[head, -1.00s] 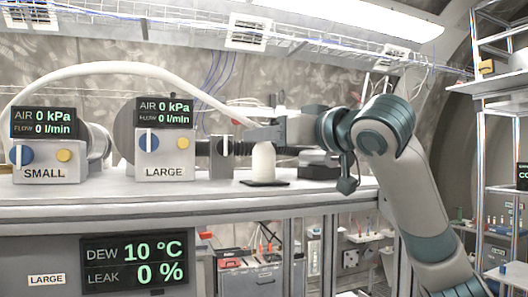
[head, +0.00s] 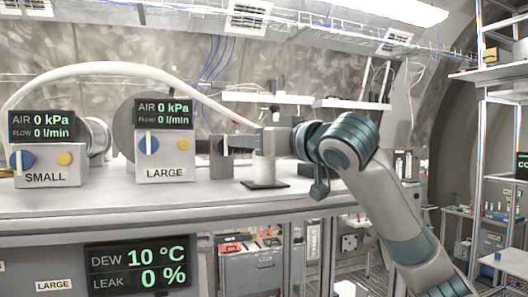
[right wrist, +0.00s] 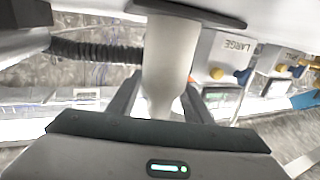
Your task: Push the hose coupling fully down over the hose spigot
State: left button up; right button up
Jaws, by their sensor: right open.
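My right gripper (head: 264,142) is at the top of a pale upright bottle-shaped piece (head: 264,172) that stands on a dark square plate (head: 279,185) on the bench. In the right wrist view, which is upside down, the piece (right wrist: 170,55) narrows to a neck between the two dark open fingers (right wrist: 160,103). A thick white hose (head: 130,70) arcs over the two boxes, its right end disappearing near my gripper. My left gripper is out of view.
The LARGE box (head: 164,174) and SMALL box (head: 43,178) stand to the left. A grey block (head: 220,160) is close left of the pale piece, and a black ribbed hose (right wrist: 95,50) shows in the wrist view. The bench front (head: 110,205) is clear.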

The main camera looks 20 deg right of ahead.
dwell(0.3)
jog(key=c, duration=1.1)
jog(key=shift+r+b, duration=0.5)
jog(key=shift+r, duration=0.25)
jog(key=shift+r+b, duration=1.6)
jog(key=shift+r, duration=2.65)
jog(key=shift+f, duration=0.1)
